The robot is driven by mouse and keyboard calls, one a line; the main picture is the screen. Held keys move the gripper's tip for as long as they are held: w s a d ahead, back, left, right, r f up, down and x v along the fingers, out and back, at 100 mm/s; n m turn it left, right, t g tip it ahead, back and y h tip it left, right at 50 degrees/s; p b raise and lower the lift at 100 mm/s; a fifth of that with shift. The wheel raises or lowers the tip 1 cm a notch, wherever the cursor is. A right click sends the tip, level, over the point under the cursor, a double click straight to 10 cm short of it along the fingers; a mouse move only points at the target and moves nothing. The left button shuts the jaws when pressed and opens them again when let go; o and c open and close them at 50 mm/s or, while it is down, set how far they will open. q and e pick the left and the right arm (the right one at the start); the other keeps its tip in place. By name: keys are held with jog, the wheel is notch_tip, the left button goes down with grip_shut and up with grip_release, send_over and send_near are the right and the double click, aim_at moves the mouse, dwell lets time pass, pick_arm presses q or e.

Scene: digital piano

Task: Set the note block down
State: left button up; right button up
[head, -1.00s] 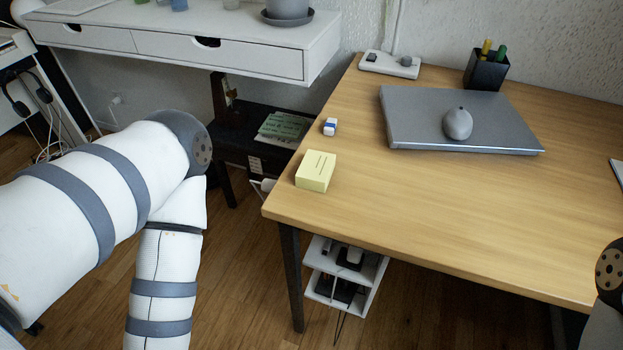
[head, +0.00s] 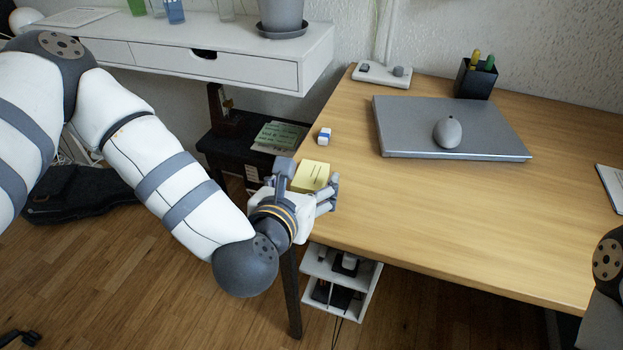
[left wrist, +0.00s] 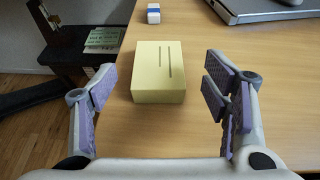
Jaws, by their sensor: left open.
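The note block (head: 311,175) is a pale yellow block with two dark lines on top. It lies on the wooden desk (head: 440,220) near the left edge. My left gripper (head: 308,182) is open at the desk's left corner, with its fingers to either side of the block's near end. In the left wrist view the note block (left wrist: 158,72) sits ahead between the two spread fingers, with gaps on both sides. In the head view the gripper hides the block's near side. My right gripper is not in view; only part of my right arm shows at the right edge.
A small blue and white eraser (head: 324,136) lies just beyond the block. A closed grey laptop (head: 400,135) with a mouse (head: 447,132) on it is farther right. A pen holder (head: 475,78) and a power strip (head: 382,74) stand at the back. The desk's front middle is clear.

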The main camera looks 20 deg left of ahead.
aim_at(310, 176)
pick_arm(q)
jog(key=x, duration=0.3)
jog(key=shift+w+a+f, duration=0.1)
jog(key=shift+w+f, duration=0.1)
jog(key=shift+f, duration=0.05)
jog(key=c, duration=1.4)
